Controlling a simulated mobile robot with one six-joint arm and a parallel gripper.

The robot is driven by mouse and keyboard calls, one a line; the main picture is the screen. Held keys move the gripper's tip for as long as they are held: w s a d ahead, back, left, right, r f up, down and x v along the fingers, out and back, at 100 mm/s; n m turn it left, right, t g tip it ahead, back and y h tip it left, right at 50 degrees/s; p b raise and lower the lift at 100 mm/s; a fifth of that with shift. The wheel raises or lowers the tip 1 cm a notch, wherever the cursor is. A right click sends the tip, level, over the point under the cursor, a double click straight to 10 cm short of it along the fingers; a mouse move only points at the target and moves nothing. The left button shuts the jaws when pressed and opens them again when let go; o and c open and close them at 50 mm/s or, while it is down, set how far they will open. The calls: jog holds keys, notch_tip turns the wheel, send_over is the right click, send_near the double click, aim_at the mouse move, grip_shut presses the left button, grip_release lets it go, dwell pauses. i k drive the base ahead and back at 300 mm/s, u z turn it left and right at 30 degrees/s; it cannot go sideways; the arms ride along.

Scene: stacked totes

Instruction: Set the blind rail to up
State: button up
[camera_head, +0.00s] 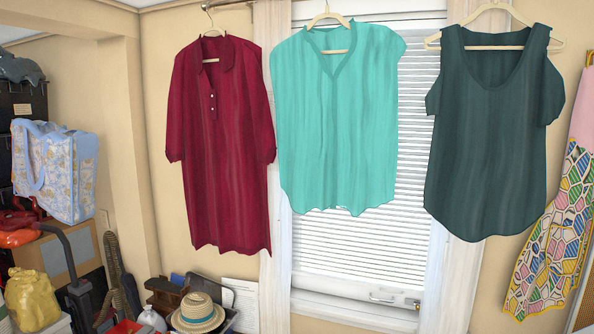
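A white slatted blind (360,245) covers the window, its slats showing from near the top down to near the sill. Its bottom rail (355,283) seems to be the pale band low in the window, though it blends with the white frame. A turquoise blouse (335,110) and a dark green top (487,140) hang in front and hide much of the blind and its upper part. My gripper is not in view.
A dark red dress (220,145) hangs left of the window, a patterned garment (555,235) at the far right. A window handle (392,299) sits low on the frame. A straw hat (198,312), a blue bag (55,170) and other clutter crowd the lower left.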

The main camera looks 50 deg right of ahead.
aim_at(374, 286)
jog(key=u, duration=0.95)
jog(key=k, duration=0.1)
jog(key=z, duration=2.3)
jog(key=k, duration=0.9)
jog(key=u, duration=0.15)
jog(key=i, duration=0.75)
jog(key=z, duration=0.05)
